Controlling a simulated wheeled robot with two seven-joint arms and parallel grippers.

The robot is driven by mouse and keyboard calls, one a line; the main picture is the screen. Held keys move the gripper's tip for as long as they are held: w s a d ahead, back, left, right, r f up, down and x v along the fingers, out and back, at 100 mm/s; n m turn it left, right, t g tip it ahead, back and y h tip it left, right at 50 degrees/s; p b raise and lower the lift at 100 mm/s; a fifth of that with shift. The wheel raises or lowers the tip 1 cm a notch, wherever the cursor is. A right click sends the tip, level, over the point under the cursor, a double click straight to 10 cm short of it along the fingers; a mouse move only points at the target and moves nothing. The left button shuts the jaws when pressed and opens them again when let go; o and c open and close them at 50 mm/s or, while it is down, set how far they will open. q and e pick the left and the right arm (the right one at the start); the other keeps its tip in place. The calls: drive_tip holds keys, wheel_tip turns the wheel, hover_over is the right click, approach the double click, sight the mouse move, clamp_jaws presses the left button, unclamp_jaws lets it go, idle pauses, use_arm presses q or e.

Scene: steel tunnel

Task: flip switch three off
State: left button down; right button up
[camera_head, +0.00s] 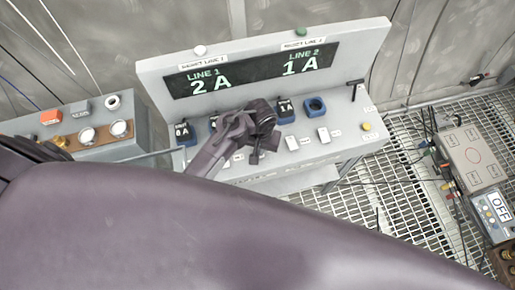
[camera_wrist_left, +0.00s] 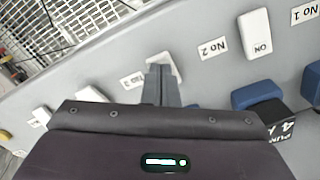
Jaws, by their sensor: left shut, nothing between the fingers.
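The grey console (camera_head: 354,150) carries a row of white rocker switches along its front. My left gripper (camera_head: 256,158) reaches down over the middle of this row, its fingers shut and empty. In the left wrist view the shut fingertips (camera_wrist_left: 159,70) overlap a white switch (camera_wrist_left: 166,62), which seems to be switch three. The fingers hide part of it, so I cannot tell its position or whether they touch it. The label on its left (camera_wrist_left: 132,79) is too small to read surely. Beside it, past the "No 2" label (camera_wrist_left: 213,48), a switch (camera_wrist_left: 256,32) reads ON.
The display (camera_head: 252,74) reads LINE 1 2 A and LINE 2 1 A. Blue sockets (camera_head: 315,106) and plugs line the console behind the switches. A side bench (camera_head: 128,148) stands left; boxes (camera_head: 473,158) with cables sit on the grating at right. My arm covers the foreground.

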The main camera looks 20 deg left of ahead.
use_arm(q)
drive_tip(key=shift+s+f+b, duration=0.1)
drive_tip(key=shift+f+b, duration=0.2)
drive_tip(key=shift+f, duration=0.35)
wheel_tip(320, 180, up, 2)
drive_tip(key=p, duration=0.2)
drive_tip(key=shift+r+p, duration=0.2)
drive_tip(key=shift+p, duration=0.1)
drive_tip(key=shift+r, duration=0.85)
wheel_tip(320, 180, up, 2)
drive_tip(key=shift+r, duration=0.45)
